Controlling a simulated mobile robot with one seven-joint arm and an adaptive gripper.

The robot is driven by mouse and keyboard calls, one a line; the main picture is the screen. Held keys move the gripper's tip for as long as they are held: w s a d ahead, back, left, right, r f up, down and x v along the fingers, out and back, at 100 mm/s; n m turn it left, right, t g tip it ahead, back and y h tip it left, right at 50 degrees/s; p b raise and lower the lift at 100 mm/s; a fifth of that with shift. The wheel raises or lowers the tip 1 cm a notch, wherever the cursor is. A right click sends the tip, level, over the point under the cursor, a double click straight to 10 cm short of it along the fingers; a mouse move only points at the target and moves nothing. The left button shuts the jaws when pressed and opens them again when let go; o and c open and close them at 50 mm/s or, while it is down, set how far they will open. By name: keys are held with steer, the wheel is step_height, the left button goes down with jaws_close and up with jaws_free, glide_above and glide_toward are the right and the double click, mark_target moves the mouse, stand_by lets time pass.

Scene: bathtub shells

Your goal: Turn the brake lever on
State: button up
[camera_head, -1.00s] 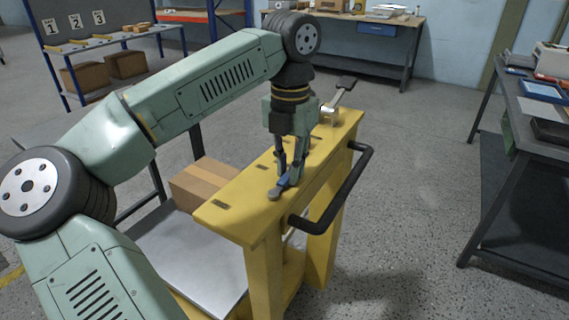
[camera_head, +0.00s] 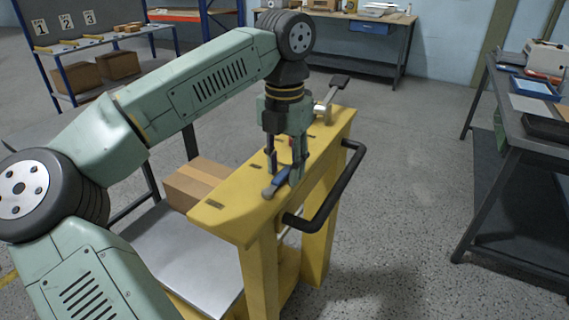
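A yellow cart (camera_head: 232,212) has a narrow top with levers along it. A short lever with a blue grip and grey rounded end (camera_head: 277,183) lies low on the top, close to my gripper (camera_head: 284,175). My gripper points down with its fingers spread, and the blue grip lies between or just in front of the fingertips; I cannot tell whether they touch it. A small red part (camera_head: 305,142) shows behind the fingers, mostly hidden. A light metal lever with a dark flat end (camera_head: 338,81) rises, tilted, at the far end. No label shows which is the brake lever.
A black handle bar (camera_head: 338,194) sticks out from the cart's right side. A dark bench (camera_head: 537,145) stands at right, with free floor between.

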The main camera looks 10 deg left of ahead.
mark_target(284, 172)
step_height(284, 172, up, 12)
stand_by(0.7)
